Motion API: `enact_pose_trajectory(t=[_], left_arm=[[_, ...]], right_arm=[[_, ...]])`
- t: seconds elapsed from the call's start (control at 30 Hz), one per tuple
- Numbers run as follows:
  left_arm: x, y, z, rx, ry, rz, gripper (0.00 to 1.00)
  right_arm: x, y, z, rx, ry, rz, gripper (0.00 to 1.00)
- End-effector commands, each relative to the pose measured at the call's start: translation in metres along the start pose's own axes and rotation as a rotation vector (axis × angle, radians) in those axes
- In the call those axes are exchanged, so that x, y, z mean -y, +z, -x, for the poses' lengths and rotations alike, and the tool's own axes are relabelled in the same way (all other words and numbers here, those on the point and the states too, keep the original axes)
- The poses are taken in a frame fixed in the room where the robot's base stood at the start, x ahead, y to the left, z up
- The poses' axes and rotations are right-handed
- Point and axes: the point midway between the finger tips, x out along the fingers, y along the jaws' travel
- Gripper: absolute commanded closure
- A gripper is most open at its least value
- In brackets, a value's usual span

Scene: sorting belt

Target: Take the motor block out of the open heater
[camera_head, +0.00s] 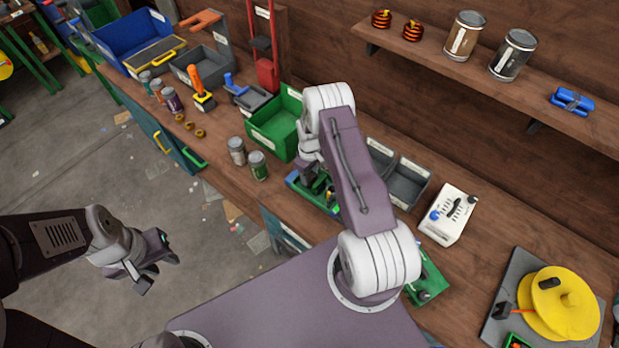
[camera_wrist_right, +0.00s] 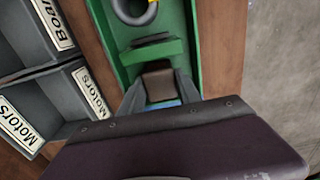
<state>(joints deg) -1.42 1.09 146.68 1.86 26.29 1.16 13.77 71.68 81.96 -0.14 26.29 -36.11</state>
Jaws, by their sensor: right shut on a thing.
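The open heater is a green case (camera_wrist_right: 118,40) in the right wrist view, with a grey ring near its far end. In the head view a green and blue case (camera_head: 325,203) shows partly behind my right arm. My right gripper (camera_wrist_right: 160,84) is inside the case, shut on a brown block (camera_wrist_right: 158,78), which I take for the motor block. A blue patch shows below the block. In the head view my right gripper (camera_head: 312,172) is mostly hidden by its own arm. My left gripper (camera_head: 158,268) is open and empty over the floor.
Grey bins (camera_wrist_right: 20,125) labelled Motors stand beside the case. A green bin (camera_head: 275,125) and two cans (camera_head: 258,166) are left of my right arm. A white control box (camera_head: 448,215) and a yellow disc (camera_head: 560,305) are at right. A shelf (camera_head: 490,75) runs above.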

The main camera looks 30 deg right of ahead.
Motion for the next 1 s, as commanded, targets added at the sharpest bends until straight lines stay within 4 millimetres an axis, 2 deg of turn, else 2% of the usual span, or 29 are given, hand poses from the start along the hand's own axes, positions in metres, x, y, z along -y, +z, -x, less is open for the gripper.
enact_pose_trajectory(t=[0.13,0.23,0.6,0.7,1.0], left_arm=[[0.000,0.000,-0.001,0.000,0.000,0.000,0.66],[0.000,0.000,-0.004,0.000,0.000,0.000,0.66],[0.000,0.002,-0.019,0.000,0.000,0.000,0.66],[0.000,0.002,-0.021,0.000,0.000,0.000,0.66],[0.000,0.002,-0.020,0.000,0.000,0.000,0.66]], right_arm=[[-0.001,-0.001,0.004,-0.002,0.001,0.000,1.00],[-0.001,-0.001,0.016,-0.003,0.002,0.000,1.00],[-0.001,-0.001,0.084,-0.004,0.003,0.000,1.00],[-0.001,-0.001,0.095,-0.002,0.002,0.000,1.00],[0.004,0.006,0.102,0.000,0.000,-0.066,1.00]])
